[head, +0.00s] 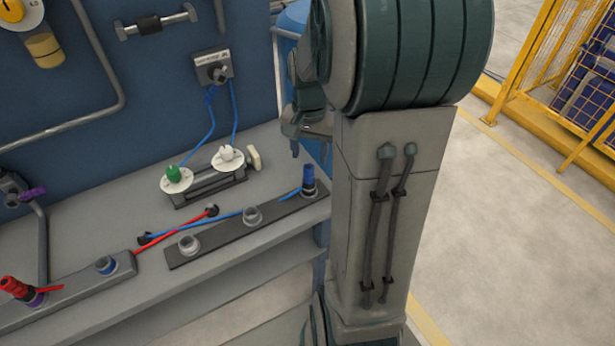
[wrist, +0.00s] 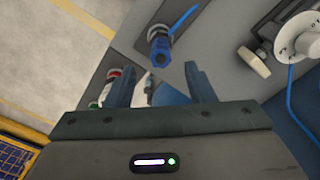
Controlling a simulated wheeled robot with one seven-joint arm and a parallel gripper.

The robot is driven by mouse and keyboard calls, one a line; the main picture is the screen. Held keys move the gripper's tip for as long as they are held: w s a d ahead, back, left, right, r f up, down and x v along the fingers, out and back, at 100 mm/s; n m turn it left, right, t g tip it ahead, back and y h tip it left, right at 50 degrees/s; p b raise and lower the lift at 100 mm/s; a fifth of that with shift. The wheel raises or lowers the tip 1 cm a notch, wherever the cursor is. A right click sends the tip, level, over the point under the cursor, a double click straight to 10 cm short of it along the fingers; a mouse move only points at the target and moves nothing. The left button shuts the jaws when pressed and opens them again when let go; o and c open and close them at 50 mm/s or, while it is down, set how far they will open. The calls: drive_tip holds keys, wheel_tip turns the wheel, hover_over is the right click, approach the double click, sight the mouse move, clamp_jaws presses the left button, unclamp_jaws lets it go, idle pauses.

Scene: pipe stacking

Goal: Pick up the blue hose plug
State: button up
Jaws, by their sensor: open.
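The blue hose plug (head: 309,178) stands upright at the right end of a dark strip (head: 215,242) on the grey bench, with a blue hose running left from it. In the wrist view the plug (wrist: 160,48) shows just beyond the fingertips, roughly between them. My gripper (wrist: 157,69) is open with nothing between its fingers. In the head view, part of my gripper (head: 295,150) shows above and slightly left of the plug, apart from it. My arm hides the rest of it.
Left of the plug are a fixture with a green knob (head: 173,173) and a white knob (head: 227,154). A red plug (head: 14,288) sits at the far left. A blue panel (head: 150,90) rises behind the bench. Yellow fencing (head: 545,60) stands at the right beyond open floor.

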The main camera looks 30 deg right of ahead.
sight(309, 167)
drive_tip(key=shift+f, duration=3.5)
clamp_jaws()
